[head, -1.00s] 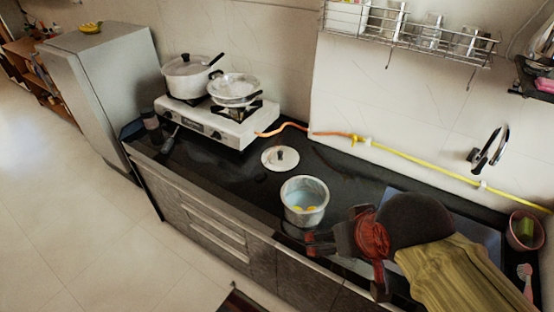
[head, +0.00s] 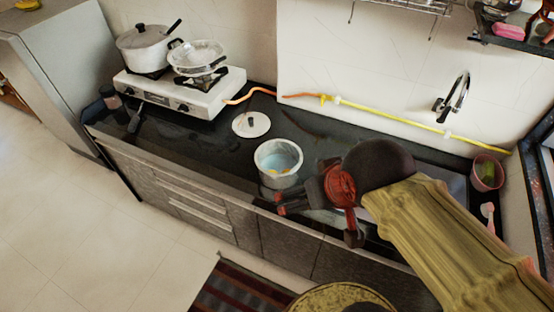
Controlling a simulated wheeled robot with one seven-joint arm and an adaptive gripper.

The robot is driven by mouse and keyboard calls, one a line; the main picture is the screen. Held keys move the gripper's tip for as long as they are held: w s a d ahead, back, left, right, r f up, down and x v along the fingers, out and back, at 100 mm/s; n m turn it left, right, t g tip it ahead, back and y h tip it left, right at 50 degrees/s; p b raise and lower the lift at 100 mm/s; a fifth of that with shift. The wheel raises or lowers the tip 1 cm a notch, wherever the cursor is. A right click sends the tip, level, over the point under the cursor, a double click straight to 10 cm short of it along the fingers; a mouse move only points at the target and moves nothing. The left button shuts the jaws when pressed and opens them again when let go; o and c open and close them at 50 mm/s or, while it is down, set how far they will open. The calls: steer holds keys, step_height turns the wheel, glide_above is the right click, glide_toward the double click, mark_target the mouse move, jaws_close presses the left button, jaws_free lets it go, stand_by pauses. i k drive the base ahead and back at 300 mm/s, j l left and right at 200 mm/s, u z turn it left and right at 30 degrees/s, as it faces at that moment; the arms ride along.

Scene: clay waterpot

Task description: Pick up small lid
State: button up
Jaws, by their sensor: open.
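The small lid (head: 251,125) is a white disc with a dark knob on top. It lies flat on the black counter, between the stove and a small pot. The small pot (head: 279,163) is open, light grey, with yellow pieces in liquid inside. My gripper (head: 280,204) is open and empty, near the counter's front edge, just below and right of the small pot in the picture. The lid is beyond the pot, up and left of my gripper, and apart from it. The far finger is partly hard to make out.
A white stove (head: 180,91) carries a lidded pot (head: 145,46) and a pan with a clear lid (head: 197,57). An orange and yellow hose (head: 389,123) runs along the wall. A tap (head: 455,96) and a pink cup (head: 487,173) are at the right.

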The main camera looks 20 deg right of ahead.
mark_target(248, 123)
steer(key=i+j+z, duration=0.35)
steer(key=j, duration=0.25)
steer(key=i+j+z, duration=0.15)
steer(key=j, duration=0.25)
steer(key=i+j+z, duration=0.35)
steer(key=j, duration=0.4)
steer(key=i+j+z, duration=0.15)
steer(key=j, duration=0.3)
